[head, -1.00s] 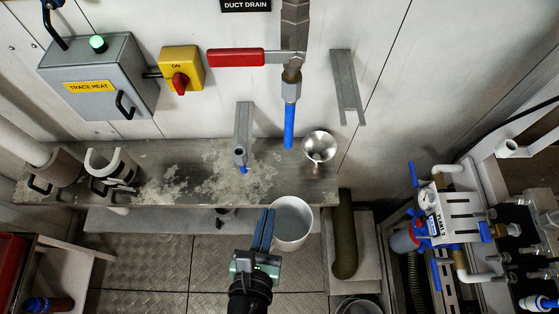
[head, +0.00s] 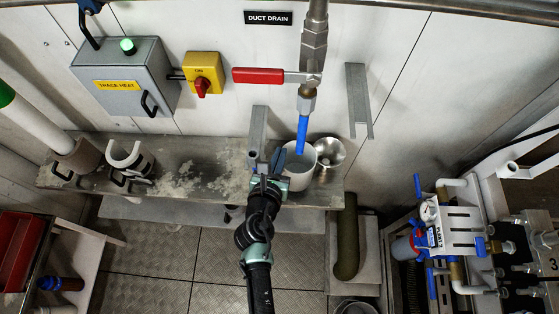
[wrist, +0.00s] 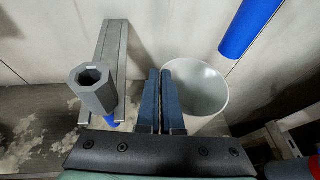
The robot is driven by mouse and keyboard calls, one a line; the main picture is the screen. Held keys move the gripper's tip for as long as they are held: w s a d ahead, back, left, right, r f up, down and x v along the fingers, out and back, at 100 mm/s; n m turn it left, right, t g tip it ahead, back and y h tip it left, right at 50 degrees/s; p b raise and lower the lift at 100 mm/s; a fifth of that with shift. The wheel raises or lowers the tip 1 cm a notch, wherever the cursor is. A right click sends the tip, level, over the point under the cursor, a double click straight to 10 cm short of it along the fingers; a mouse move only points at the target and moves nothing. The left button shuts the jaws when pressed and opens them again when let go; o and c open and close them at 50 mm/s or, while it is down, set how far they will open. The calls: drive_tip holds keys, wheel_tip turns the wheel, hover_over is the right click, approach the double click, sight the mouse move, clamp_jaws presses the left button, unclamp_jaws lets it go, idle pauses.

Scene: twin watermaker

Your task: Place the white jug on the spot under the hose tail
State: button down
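The white jug (head: 298,172) is upright with its open mouth up, over the right part of the metal shelf. My gripper (head: 279,160) is at the jug's left side, its dark blue fingers closed together there. In the wrist view the fingers (wrist: 160,85) have only a narrow gap and overlap the left edge of the jug (wrist: 200,88); the gripped part is hidden. The blue hose tail (head: 302,134) hangs down at the jug's mouth in the head view; it also shows in the wrist view (wrist: 249,25), above right. I cannot tell whether the jug touches the shelf.
A steel funnel (head: 328,152) stands close on the jug's right. A grey bracket (head: 258,135) with a hex socket is just left of my gripper. A red-handled valve (head: 258,76) is above.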

wheel_tip(320, 180, down, 4)
drive_tip(key=shift+r+b, duration=0.1)
drive_tip(key=shift+b, duration=0.85)
drive_tip(key=shift+w, duration=0.25)
drive_tip(key=c, duration=1.5)
unclamp_jaws()
drive_tip(key=shift+f, duration=0.3)
drive_tip(key=o, duration=0.4)
drive_tip(key=shift+r, duration=0.15)
drive_tip(key=v, duration=1.2)
drive_tip(key=shift+s, duration=0.1)
